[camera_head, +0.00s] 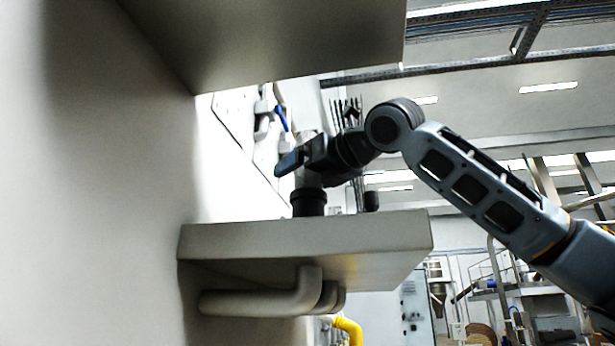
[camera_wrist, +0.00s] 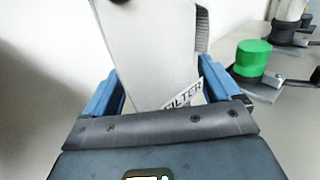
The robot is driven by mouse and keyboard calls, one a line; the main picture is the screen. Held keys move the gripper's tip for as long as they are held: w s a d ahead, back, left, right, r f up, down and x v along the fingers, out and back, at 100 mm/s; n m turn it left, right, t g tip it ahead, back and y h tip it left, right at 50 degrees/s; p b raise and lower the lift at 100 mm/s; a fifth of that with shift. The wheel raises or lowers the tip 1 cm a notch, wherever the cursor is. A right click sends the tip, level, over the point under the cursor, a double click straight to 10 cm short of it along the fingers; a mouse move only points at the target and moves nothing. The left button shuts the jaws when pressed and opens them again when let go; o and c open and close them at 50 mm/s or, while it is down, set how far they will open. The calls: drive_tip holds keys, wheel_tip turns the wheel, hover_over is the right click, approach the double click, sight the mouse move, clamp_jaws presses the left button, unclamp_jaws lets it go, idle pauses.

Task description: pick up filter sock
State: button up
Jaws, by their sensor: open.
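The filter sock (camera_wrist: 150,45) is a pale grey, upright-looking piece with a label reading "FILTER" low on its right side in the wrist view. My gripper (camera_wrist: 158,72) is open, with one blue finger on each side of the sock. I cannot tell whether either finger touches it. In the head view my gripper (camera_head: 291,162) is above a shelf, at a grey upright piece (camera_head: 308,178) that appears to be the sock, with a black part beneath it. My gripper hides its middle.
The pale shelf (camera_head: 300,236) juts from a wall, with grey pipes (camera_head: 260,302) below and a large overhang (camera_head: 290,40) above. A green-capped fitting (camera_wrist: 252,58) stands to the right in the wrist view. A small black piece (camera_head: 371,201) stands on the shelf.

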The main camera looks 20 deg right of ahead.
drive_tip(key=shift+w+a, duration=0.1)
drive_tip(key=shift+w, duration=0.4)
drive_tip(key=c, duration=1.2)
